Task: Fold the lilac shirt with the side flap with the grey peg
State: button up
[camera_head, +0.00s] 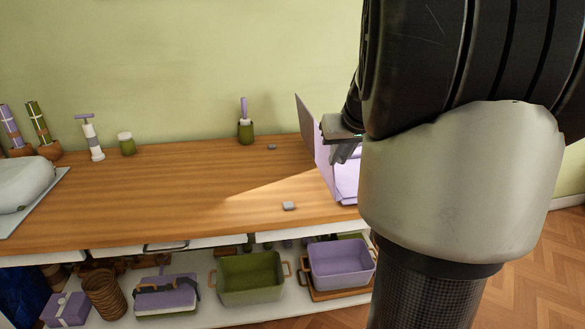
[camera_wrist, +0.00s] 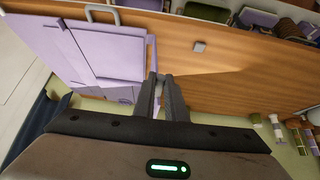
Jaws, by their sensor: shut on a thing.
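The lilac shirt (camera_head: 346,184) lies on a folding board at the right end of the wooden counter, mostly hidden behind my arm in the head view. In the wrist view its flat lilac panels (camera_wrist: 95,50) show at the left. A side flap (camera_head: 308,128) stands raised at the board's left side; in the wrist view it shows nearly edge-on as a narrow lilac strip (camera_wrist: 152,55). My gripper (camera_wrist: 161,78) is shut at the end of this strip, apparently on the flap; its fingers hide the grip. In the head view my gripper (camera_head: 342,154) is beside the raised flap.
Two small grey blocks, one near the front (camera_head: 288,206) and one at the back (camera_head: 272,146), lie on the counter left of the board. A green pot (camera_head: 246,132) with a lilac-handled brush stands by the wall. The counter's middle is clear. Bins stand on the shelf below.

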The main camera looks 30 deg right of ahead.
jog(key=shift+w+a+f, duration=0.2)
jog(key=shift+a, duration=0.45)
jog(key=shift+w+a+f, duration=0.15)
jog(key=shift+a+f, duration=0.05)
jog(key=shift+a, duration=0.4)
jog(key=shift+w+a+f, duration=0.2)
jog(key=shift+a+f, duration=0.25)
jog(key=shift+a, duration=0.3)
jog(key=shift+w+a+f, duration=0.2)
jog(key=shift+a+f, duration=0.2)
jog(key=shift+a, duration=0.3)
jog(key=a+f, duration=0.1)
jog(key=a+f+b, duration=0.1)
jog(key=shift+w+a+f, duration=0.15)
jog(key=shift+w+a, duration=0.15)
jog(key=shift+w, duration=0.05)
jog(key=shift+f, duration=0.1)
